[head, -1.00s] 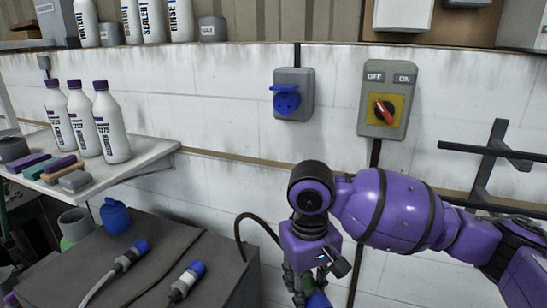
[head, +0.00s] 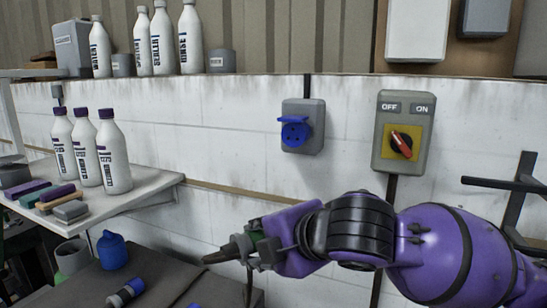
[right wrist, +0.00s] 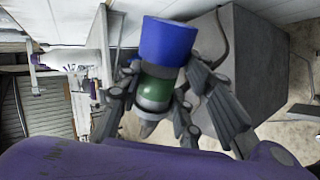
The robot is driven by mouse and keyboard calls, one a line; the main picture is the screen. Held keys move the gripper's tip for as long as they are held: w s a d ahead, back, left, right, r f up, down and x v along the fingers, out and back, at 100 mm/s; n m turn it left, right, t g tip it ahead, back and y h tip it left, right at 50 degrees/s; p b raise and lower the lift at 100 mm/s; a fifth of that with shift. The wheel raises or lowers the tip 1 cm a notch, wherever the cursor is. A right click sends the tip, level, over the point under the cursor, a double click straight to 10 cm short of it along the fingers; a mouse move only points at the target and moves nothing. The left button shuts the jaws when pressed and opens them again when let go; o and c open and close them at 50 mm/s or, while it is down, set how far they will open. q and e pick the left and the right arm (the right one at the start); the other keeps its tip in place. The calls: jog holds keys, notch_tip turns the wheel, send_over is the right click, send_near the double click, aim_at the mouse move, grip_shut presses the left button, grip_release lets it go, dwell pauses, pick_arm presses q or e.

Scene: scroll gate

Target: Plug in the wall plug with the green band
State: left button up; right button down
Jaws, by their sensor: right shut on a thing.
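My right gripper (head: 240,250) is shut on the plug with the green band, in front of the wall below the socket. In the right wrist view the plug shows its blue end (right wrist: 168,42) and green band (right wrist: 156,84) between the fingers. In the head view the plug is mostly hidden by the gripper. The blue wall socket (head: 295,131) sits on a grey box, with its blue flap raised. The plug is apart from the socket, lower and to its left. My left gripper is not in view.
A grey switch box (head: 404,132) with a red knob and OFF/ON labels is right of the socket. Another blue-ended plug (head: 126,292) lies on the dark table. White bottles (head: 112,158) stand on the left shelf. Dark bars (head: 518,186) stick out at right.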

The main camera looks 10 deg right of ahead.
jog(key=w+r+n+y, duration=0.1)
jog(key=r+y, duration=0.1)
jog(key=w+r+n+y, duration=0.1)
jog(key=r+n+y, duration=0.1)
jog(key=r, duration=0.1)
jog(key=w+d+r+n+y+b, duration=0.1)
jog(key=r+y, duration=0.1)
jog(key=y, duration=0.1)
jog(key=shift+r+n+g, duration=0.3)
jog(key=shift+r+n, duration=0.1)
notch_tip(320, 180, up, 8)
jog(key=d+n+y, duration=0.1)
jog(key=d+y, duration=0.2)
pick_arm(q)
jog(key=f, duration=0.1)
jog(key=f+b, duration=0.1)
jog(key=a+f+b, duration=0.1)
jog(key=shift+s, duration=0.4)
pick_arm(e)
jog(key=w+d, duration=0.1)
jog(key=w, duration=0.1)
jog(key=w+d, duration=0.1)
jog(key=w, duration=0.1)
jog(key=w+d, duration=0.1)
jog(key=w, duration=0.1)
jog(key=shift+w+d+f, duration=0.1)
jog(key=shift+w+d, duration=0.05)
jog(key=shift+w, duration=0.05)
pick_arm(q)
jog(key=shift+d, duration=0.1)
